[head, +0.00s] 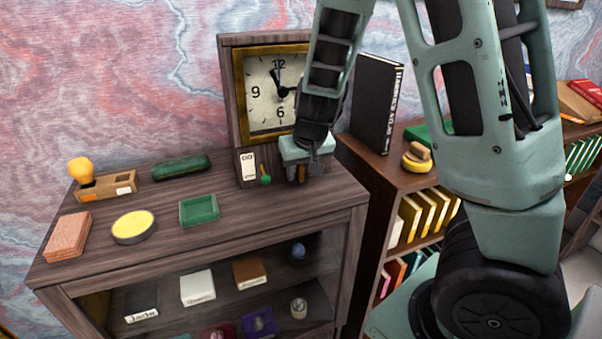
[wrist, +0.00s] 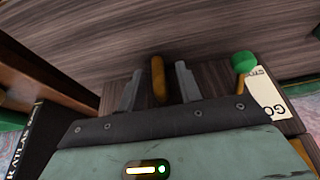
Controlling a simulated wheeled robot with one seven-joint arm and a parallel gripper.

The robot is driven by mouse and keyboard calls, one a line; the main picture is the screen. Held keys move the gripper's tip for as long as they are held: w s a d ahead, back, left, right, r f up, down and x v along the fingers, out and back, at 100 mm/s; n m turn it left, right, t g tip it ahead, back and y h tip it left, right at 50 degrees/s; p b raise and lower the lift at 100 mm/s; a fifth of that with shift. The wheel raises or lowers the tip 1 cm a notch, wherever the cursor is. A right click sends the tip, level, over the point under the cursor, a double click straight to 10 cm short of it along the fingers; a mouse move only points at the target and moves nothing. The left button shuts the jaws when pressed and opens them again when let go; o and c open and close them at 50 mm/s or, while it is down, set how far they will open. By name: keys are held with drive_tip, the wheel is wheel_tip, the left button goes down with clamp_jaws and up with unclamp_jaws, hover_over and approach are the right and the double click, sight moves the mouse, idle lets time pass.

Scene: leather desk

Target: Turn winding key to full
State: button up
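The clock (head: 272,95) stands at the back right of the dark wooden cabinet, with a gold frame and a cream dial. My gripper (head: 301,172) is at the lower right of the clock's front, pointing down in the head view. In the wrist view my gripper (wrist: 159,88) has its two grey fingers apart. An upright brass-coloured bar (wrist: 158,80), which looks like the winding key, stands between them with a gap on both sides. A green knob (wrist: 244,62) sits beside it, outside the fingers; it also shows in the head view (head: 265,180). My gripper partly hides the bar in the head view.
A white card (head: 248,166) is on the clock's base left of the green knob. A green tray (head: 199,210), a yellow-topped round tin (head: 134,226) and a brick (head: 68,236) lie on the cabinet top further left. A black book (head: 376,103) stands close at right.

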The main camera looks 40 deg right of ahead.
clamp_jaws()
drive_tip(key=shift+f+b, duration=0.15)
drive_tip(key=shift+b, duration=0.35)
drive_tip(key=b, duration=0.3)
drive_tip(key=y+b, duration=0.1)
drive_tip(key=b, duration=0.1)
drive_tip(key=shift+d+f+y+b, duration=0.15)
drive_tip(key=shift+f+y+b, duration=0.15)
drive_tip(key=shift+f+b, duration=0.1)
drive_tip(key=m+t+y+b, duration=0.1)
drive_tip(key=y+b, duration=0.1)
drive_tip(key=b, duration=0.7)
drive_tip(key=shift+d+y, duration=0.1)
drive_tip(key=shift+y, duration=0.2)
drive_tip(key=t+y+b, duration=0.1)
drive_tip(key=y+b, duration=0.2)
drive_tip(key=b, duration=0.5)
drive_tip(key=shift+s+d+f+m, duration=0.1)
drive_tip(key=shift+m, duration=0.2)
drive_tip(key=t+y+b, duration=0.1)
drive_tip(key=y+b, duration=0.1)
drive_tip(key=b, duration=0.4)
drive_tip(key=shift+d+m+y+b, duration=0.1)
drive_tip(key=shift+m+y+b, duration=0.25)
drive_tip(key=shift+m+y, duration=0.05)
drive_tip(key=shift+r+t+y+b, duration=0.2)
drive_tip(key=shift+t+y+b, duration=0.25)
drive_tip(key=shift+b, duration=0.35)
